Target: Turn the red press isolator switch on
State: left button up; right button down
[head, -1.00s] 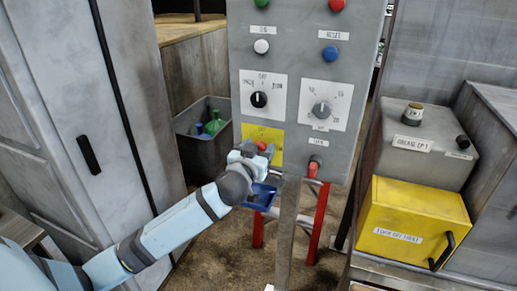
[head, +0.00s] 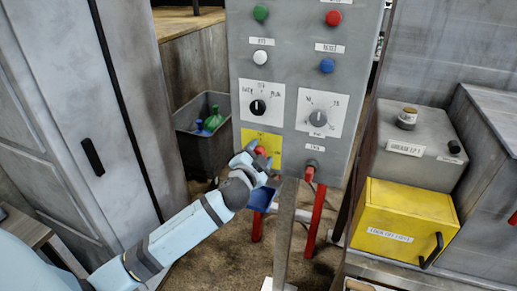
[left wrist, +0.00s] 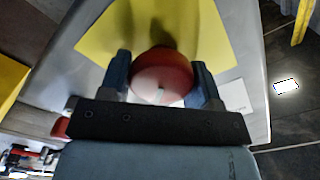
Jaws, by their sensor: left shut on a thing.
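The red press isolator switch (head: 261,151) sits on a yellow plate (head: 247,137) at the lower left of the grey control panel (head: 290,20). In the left wrist view the red knob (left wrist: 160,75) lies between the two fingers, with the yellow plate (left wrist: 110,35) behind it. My left gripper (head: 254,158) is at the switch, its fingers (left wrist: 161,80) closed on the knob's two sides. The gripper hides part of the switch in the head view. The knob's on or off marking cannot be read. My right gripper is not in view.
Above are a black selector knob (head: 258,107) and a grey dial (head: 318,118). A grey post (head: 285,235) stands below. A yellow lock-off box (head: 403,222) is at the right.

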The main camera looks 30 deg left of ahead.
pick_arm(q)
jog(key=m+p, duration=0.2)
jog(key=m, duration=0.1)
jog(key=shift+r+m, duration=0.1)
jog(key=shift+m, duration=0.3)
jog(key=shift+m+p, duration=0.65)
jog(key=shift+m, duration=0.55)
jog(key=shift+f+m+p, duration=0.2)
jog(key=shift+m+p, duration=0.25)
jog(key=shift+m, duration=0.55)
jog(key=shift+d, duration=0.1)
jog(key=o, duration=0.9)
